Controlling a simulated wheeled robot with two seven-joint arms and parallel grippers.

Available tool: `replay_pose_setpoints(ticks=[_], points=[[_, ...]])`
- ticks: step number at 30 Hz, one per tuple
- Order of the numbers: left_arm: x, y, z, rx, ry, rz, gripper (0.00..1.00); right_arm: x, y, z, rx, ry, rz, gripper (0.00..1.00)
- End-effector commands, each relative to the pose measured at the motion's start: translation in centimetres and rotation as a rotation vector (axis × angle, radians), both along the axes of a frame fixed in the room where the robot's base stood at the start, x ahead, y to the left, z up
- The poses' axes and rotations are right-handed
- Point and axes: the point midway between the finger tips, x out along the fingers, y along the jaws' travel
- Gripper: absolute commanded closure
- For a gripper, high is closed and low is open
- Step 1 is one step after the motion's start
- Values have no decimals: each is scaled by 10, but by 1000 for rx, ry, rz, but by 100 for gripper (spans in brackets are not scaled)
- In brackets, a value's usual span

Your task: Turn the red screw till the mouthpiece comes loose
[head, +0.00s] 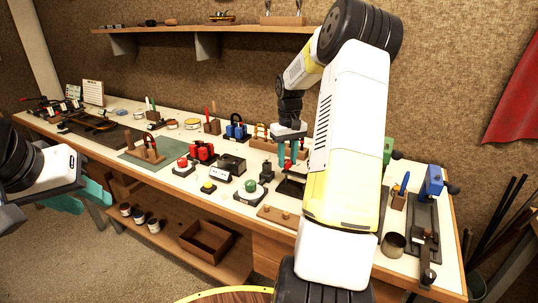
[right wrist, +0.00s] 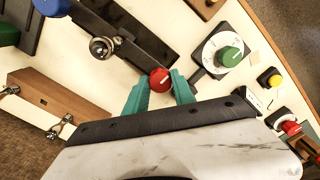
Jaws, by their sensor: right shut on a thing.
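The red screw (right wrist: 160,79) has a round red head with a pale mark, at the edge of a dark bench fixture (right wrist: 135,42) in the right wrist view. My right gripper (right wrist: 160,90) is shut on the red screw, a teal finger on each side. In the head view my right gripper (head: 288,153) points down at the dark fixture, and the screw is hidden. A round silvery piece (right wrist: 102,46) sits in the fixture; I cannot tell if it is the mouthpiece. My left gripper (head: 84,196) is open and empty, left of the bench front.
A dial with a green knob (right wrist: 230,57) and a yellow button (right wrist: 274,80) are close to the right gripper. A wooden block with metal loops (right wrist: 60,98) lies on the other side. Several tools and small devices crowd the bench (head: 225,200). A blue-topped vise (head: 433,182) stands far right.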

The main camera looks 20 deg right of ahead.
Motion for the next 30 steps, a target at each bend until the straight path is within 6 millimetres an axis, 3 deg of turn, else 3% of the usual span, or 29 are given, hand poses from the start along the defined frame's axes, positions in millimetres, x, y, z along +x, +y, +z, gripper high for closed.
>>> replay_pose_setpoints(ticks=[30], points=[[0, 0, 0, 0, 0, 0, 64, 2, 2, 1, -1, -3, -913, 100]])
